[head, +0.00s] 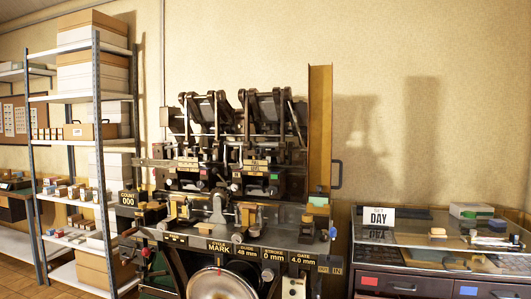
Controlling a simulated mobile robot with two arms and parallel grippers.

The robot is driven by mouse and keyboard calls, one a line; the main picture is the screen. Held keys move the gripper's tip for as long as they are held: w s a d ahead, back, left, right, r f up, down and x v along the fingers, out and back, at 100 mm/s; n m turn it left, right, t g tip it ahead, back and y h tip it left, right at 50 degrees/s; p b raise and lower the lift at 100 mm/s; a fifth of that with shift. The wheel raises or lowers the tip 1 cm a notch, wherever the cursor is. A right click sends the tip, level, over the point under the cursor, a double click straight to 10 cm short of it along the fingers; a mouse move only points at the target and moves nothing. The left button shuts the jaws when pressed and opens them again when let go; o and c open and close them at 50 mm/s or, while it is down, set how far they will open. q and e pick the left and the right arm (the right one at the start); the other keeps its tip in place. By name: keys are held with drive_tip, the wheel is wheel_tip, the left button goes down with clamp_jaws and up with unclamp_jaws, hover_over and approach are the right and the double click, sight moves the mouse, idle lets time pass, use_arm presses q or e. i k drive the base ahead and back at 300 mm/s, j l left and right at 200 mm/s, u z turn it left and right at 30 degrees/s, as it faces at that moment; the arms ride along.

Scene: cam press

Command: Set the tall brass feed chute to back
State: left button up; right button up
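The tall brass feed chute (320,130) stands upright at the right end of the dark press (235,190). It is a long, narrow brass-coloured channel with darker edges, and it rises above the rest of the machine. A dark loop-shaped handle (337,174) shows beside its lower right side. A small green-topped block (318,201) sits at its foot. I cannot read any position label on the chute at this size. Neither of my grippers shows in the head view.
A metal shelf rack (97,120) with boxes stands at the left. Plates reading MARK, 48 mm, 0 mm and 4.0 mm line the press front.

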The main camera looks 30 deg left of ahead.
sight(320, 86)
drive_tip(key=i+l+u, duration=0.15)
drive_tip(key=l+u, duration=0.3)
drive_tip(key=l, duration=0.2)
drive_tip(key=l+u, duration=0.45)
drive_tip(key=l, duration=0.25)
drive_tip(key=i, duration=0.15)
